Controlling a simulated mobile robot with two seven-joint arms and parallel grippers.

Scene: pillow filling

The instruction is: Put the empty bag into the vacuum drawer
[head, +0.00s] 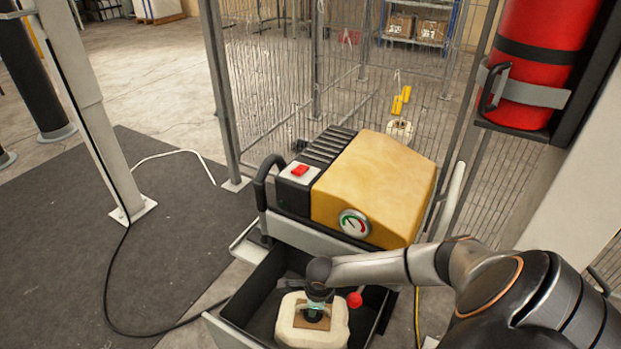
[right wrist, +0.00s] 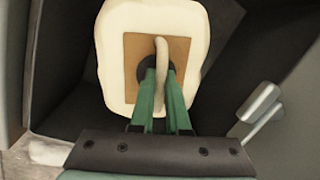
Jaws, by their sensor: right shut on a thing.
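The cream bag (head: 291,327) with a brown square patch is in the open dark drawer (head: 262,290) under the yellow vacuum machine (head: 375,180). My right gripper (head: 317,302) reaches down into the drawer from the right and is shut on the bag at its patch. In the right wrist view, the green fingers (right wrist: 160,88) close around a pale loop at the middle of the patch on the bag (right wrist: 118,22). Dark drawer surfaces (right wrist: 62,75) show around the bag. Whether the bag rests on the drawer floor cannot be told. My left gripper is not in view.
A red ball knob (head: 354,299) stands close right of my gripper. A red fire extinguisher (head: 545,55) hangs at the upper right. A wire fence (head: 270,90) stands behind the machine. A black cable (head: 112,290) crosses the dark mat at left.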

